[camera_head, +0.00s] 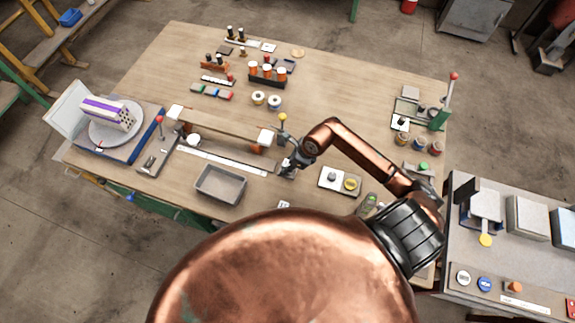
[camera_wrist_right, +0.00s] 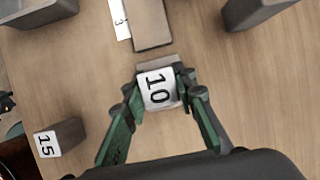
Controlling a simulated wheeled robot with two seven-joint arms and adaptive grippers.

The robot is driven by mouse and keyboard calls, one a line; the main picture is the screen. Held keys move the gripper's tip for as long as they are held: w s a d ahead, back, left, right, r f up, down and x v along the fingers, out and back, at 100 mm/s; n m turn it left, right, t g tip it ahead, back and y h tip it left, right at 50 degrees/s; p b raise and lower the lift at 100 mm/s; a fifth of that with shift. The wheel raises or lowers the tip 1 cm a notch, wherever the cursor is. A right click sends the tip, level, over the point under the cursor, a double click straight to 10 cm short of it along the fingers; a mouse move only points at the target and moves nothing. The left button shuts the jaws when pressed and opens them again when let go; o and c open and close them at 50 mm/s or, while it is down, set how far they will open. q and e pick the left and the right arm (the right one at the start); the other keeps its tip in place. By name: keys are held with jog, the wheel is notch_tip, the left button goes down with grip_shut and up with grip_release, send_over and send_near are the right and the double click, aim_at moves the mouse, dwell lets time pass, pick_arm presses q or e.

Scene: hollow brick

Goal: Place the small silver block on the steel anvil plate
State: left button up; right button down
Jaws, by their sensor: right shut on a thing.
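My right gripper (camera_head: 287,168) is over the middle of the wooden table, at the right end of a long white scale strip. In the right wrist view its green fingers (camera_wrist_right: 157,84) are shut on a small silver block (camera_wrist_right: 158,92) with a white label reading 10. Whether the block touches the table is hard to tell. I cannot say for certain which surface is the steel anvil plate. My left gripper is not in view.
A grey tray (camera_head: 220,185) stands left of my right gripper, below the wooden beam (camera_head: 215,123). A second block labelled 15 (camera_wrist_right: 62,138) stands at the lower left in the wrist view. A white plate (camera_head: 335,178) lies to the right. The table's upper right middle is clear.

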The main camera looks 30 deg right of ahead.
jog(key=c, duration=1.6)
grip_release()
jog(key=v, duration=1.2)
jog(key=shift+b, duration=0.4)
